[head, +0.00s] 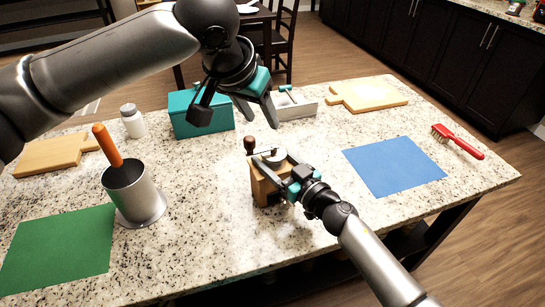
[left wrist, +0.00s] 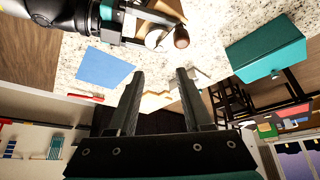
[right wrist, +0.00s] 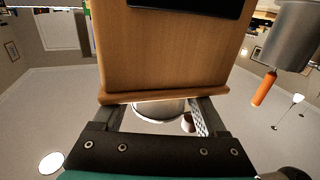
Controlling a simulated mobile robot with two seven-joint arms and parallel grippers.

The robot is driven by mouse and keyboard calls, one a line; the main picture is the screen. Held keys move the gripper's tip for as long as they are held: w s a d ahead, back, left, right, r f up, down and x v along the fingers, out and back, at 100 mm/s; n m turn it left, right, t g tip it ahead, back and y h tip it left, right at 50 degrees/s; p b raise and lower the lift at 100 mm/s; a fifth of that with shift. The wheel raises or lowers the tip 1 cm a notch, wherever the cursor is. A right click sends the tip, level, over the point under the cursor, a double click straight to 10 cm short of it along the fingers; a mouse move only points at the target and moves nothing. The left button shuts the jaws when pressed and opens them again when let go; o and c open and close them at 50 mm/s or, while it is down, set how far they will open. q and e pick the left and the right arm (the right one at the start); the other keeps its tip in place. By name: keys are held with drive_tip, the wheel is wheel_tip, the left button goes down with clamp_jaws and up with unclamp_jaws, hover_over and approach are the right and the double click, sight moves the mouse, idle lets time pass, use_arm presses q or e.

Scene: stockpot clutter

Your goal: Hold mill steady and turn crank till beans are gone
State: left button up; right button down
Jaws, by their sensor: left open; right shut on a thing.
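The mill (head: 262,185) is a wooden box with a metal top, standing upright near the middle of the counter. Its crank ends in a brown knob (head: 248,143) at the left of the top. My right gripper (head: 284,182) is shut on the mill from the right; the wooden body (right wrist: 170,55) fills the upper right wrist view. My left gripper (head: 237,114) is open and empty above and behind the mill, apart from the crank. The left wrist view shows the knob (left wrist: 181,38) beyond its fingertips. No beans can be made out.
A metal canister (head: 140,195) with an orange-handled tool stands left. A teal box (head: 200,115), grey tray (head: 300,108) and cutting board (head: 372,94) are behind. A blue mat (head: 393,166) and red brush (head: 457,142) lie right, a green mat (head: 60,250) front left.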

sight(248, 139)
idle(0.3)
use_arm(q)
drive_tip(key=shift+o, duration=0.7)
drive_tip(key=shift+w+a, duration=0.1)
drive_tip(key=shift+a, duration=0.1)
drive_tip(key=shift+w+a+f+n+g+y, duration=0.4)
drive_tip(key=shift+w+f+n, duration=0.1)
drive_tip(key=shift+f, duration=0.9)
drive_tip(key=shift+w+a+f+n+g+y, duration=0.25)
drive_tip(key=shift+w+a+f+n+g, duration=0.2)
drive_tip(key=shift+f, duration=0.95)
drive_tip(key=shift+w+a+f+n+g+y, duration=0.3)
drive_tip(key=shift+f+n, duration=0.25)
drive_tip(key=shift+f, duration=0.85)
drive_tip(key=c, duration=0.7)
drive_tip(key=shift+o, duration=0.2)
